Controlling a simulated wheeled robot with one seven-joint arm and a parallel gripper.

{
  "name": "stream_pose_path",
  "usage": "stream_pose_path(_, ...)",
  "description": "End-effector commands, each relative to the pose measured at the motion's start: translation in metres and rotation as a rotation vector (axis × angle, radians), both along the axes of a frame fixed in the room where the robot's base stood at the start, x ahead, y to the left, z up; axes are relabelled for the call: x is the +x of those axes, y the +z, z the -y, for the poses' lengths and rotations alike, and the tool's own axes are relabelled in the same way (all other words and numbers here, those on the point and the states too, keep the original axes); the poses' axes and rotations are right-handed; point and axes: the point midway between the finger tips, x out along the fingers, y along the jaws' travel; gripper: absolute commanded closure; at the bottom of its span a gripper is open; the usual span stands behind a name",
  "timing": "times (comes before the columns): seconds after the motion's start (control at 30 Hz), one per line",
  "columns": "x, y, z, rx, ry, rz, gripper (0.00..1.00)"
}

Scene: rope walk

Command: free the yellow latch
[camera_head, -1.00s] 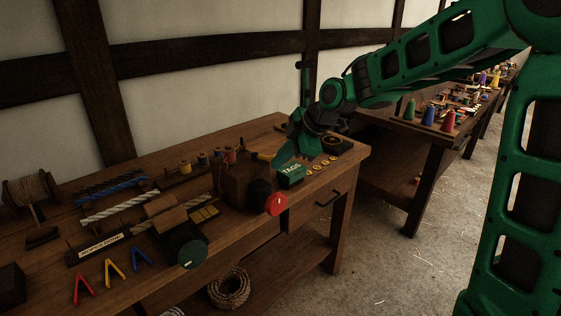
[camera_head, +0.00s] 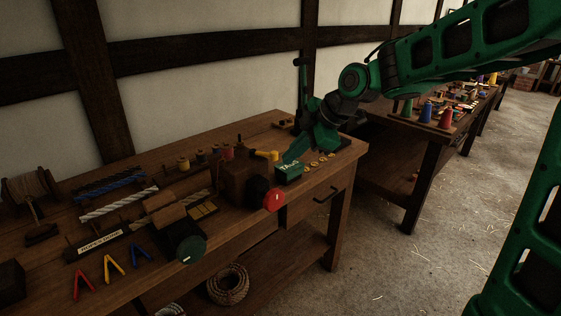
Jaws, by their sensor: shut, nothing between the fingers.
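A yellow piece (camera_head: 268,155), which looks like the latch, shows on the workbench just behind and beside the dark wooden block (camera_head: 235,180). It is small in the head view, so I cannot tell whether it is fastened. My gripper (camera_head: 298,153) is shut and empty, low over the bench. It is to the right of the yellow piece and apart from it, just behind the green TAGS box (camera_head: 289,173). Its fingertips are dark and partly hard to make out.
The bench (camera_head: 150,285) holds a red-faced knob (camera_head: 274,200), a green-faced knob (camera_head: 191,249), rope lengths (camera_head: 112,184), spools (camera_head: 183,164) and a rope reel (camera_head: 30,187). Small yellow discs (camera_head: 312,166) lie right of the TAGS box. A second table (camera_head: 435,135) stands behind at right.

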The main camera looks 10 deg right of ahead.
Motion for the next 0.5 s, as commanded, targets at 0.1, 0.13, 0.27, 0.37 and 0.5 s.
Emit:
stream_pose_path(0.1,-0.008,0.021,0.01,-0.001,0.002,0.004,1.0)
stream_pose_path(0.13,-0.01,0.025,0.012,-0.002,0.003,0.005,1.0)
stream_pose_path(0.27,-0.016,0.039,0.02,-0.001,0.004,0.003,1.0)
stream_pose_path(0.37,-0.019,0.045,0.024,-0.001,0.004,0.003,1.0)
stream_pose_path(0.5,-0.021,0.049,0.026,0.0,0.005,0.002,1.0)
